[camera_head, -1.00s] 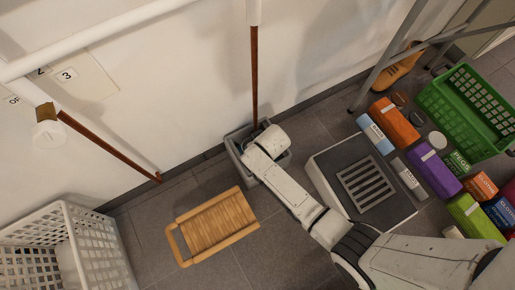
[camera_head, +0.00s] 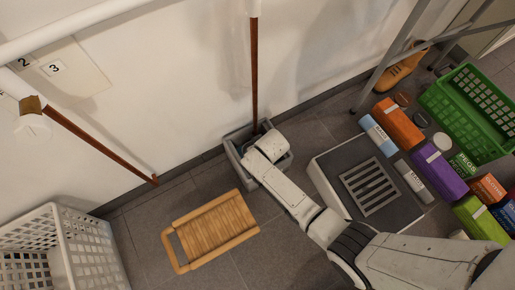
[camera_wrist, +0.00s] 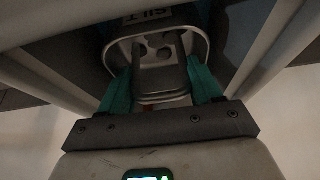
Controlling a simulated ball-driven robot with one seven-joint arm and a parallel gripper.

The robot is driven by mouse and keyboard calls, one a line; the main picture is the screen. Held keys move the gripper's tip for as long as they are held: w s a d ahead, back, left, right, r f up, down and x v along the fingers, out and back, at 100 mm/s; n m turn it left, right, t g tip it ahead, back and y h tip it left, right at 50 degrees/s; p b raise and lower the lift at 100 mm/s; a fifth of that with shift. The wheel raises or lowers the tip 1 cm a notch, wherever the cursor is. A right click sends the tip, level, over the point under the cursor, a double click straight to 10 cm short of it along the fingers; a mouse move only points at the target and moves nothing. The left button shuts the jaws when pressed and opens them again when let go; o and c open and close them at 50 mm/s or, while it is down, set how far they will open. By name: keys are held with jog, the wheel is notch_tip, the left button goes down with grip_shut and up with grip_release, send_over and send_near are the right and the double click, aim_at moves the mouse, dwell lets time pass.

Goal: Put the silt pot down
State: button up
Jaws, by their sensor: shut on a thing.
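The silt pot (camera_wrist: 158,42) shows in the wrist view, grey, with a SILT label on its far side and holes in its top. My gripper (camera_wrist: 160,80) has teal fingers closed on the pot's grey middle part. In the head view my arm reaches down to a grey bin (camera_head: 236,158) by the wall, and the gripper end is at or inside it. My own arm hides the pot there. I cannot tell whether the pot touches the bin's floor.
A brown pole (camera_head: 254,70) stands in or behind the bin. A wooden stool (camera_head: 212,230) is at front left, a white basket (camera_head: 85,235) further left. A grey block with a drain grille (camera_head: 335,160) is at right. Boxes and a green crate (camera_head: 435,105) lie beyond.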

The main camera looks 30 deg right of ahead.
jog(key=shift+f, duration=0.2)
jog(key=o, duration=1.5)
jog(key=shift+r, duration=0.15)
jog(key=shift+r+p, duration=0.3)
jog(key=p+v, duration=0.7)
jog(key=v, duration=0.5)
jog(key=shift+r+p, duration=0.2)
jog(key=shift+p, duration=0.1)
jog(key=shift+s+d, duration=0.1)
jog(key=s+d+r+g, duration=0.1)
jog(key=s+d+r, duration=0.1)
jog(key=s+r, duration=0.3)
jog(key=s+d+r+g, duration=0.1)
jog(key=s+d+r, duration=0.2)
jog(key=s+r, duration=0.2)
jog(key=s+d+r+g, duration=0.1)
jog(key=s+r, duration=0.4)
jog(key=s, duration=0.5)
jog(key=shift+s+d+r+g, duration=0.1)
jog(key=shift+d+g, duration=0.05)
jog(key=shift+d, duration=0.25)
jog(key=shift+s+d+r+g, duration=0.1)
jog(key=shift+d+g, duration=0.05)
jog(key=shift+d, duration=0.25)
